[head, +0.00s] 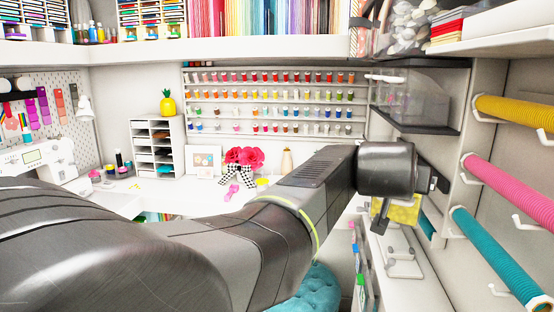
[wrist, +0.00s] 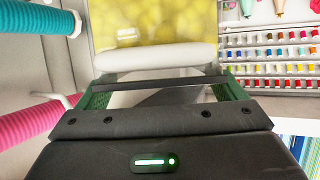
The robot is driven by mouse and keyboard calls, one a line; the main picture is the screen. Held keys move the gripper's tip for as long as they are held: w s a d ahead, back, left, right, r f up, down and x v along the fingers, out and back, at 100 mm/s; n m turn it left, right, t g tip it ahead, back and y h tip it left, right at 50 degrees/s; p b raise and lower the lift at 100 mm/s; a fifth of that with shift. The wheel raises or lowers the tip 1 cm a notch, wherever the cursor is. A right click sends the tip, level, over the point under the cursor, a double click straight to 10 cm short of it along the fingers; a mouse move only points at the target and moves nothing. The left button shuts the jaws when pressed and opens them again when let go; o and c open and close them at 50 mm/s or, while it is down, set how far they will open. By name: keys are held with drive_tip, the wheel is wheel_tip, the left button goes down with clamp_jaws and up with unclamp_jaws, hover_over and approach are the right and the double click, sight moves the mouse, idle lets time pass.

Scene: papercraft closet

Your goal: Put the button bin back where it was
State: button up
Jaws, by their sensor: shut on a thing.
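The button bin (head: 404,213) shows in the head view as a small yellow block just under my wrist, at the right, partly hidden by my arm. In the wrist view the bin (wrist: 150,38) is a blurred, speckled yellow face with a rounded white edge in front. My gripper (wrist: 163,88) has its green-sided fingers at either side of that white edge and is shut on the bin. The gripper's fingers are mostly hidden in the head view.
A dark shelf (head: 415,126) with a clear bin (head: 412,97) is above my wrist. Yellow, pink and teal rolls (head: 500,255) stick out from the right wall. A white counter (head: 410,285) lies below. Thread racks (head: 270,97) line the back wall.

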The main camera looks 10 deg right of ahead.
drive_tip(key=w+d+p, duration=0.1)
drive_tip(key=w+d, duration=0.2)
drive_tip(key=w+d+p, duration=0.1)
drive_tip(key=w+d, duration=0.2)
drive_tip(key=w, duration=0.1)
drive_tip(key=shift+r, duration=0.15)
drive_tip(key=p+x, duration=0.1)
drive_tip(key=x, duration=0.1)
drive_tip(key=shift+w+d, duration=0.2)
drive_tip(key=shift+w, duration=0.05)
drive_tip(key=shift+f, duration=0.4)
drive_tip(key=shift+s+a, duration=0.1)
drive_tip(key=shift+f, duration=0.15)
drive_tip(key=o, duration=1.8)
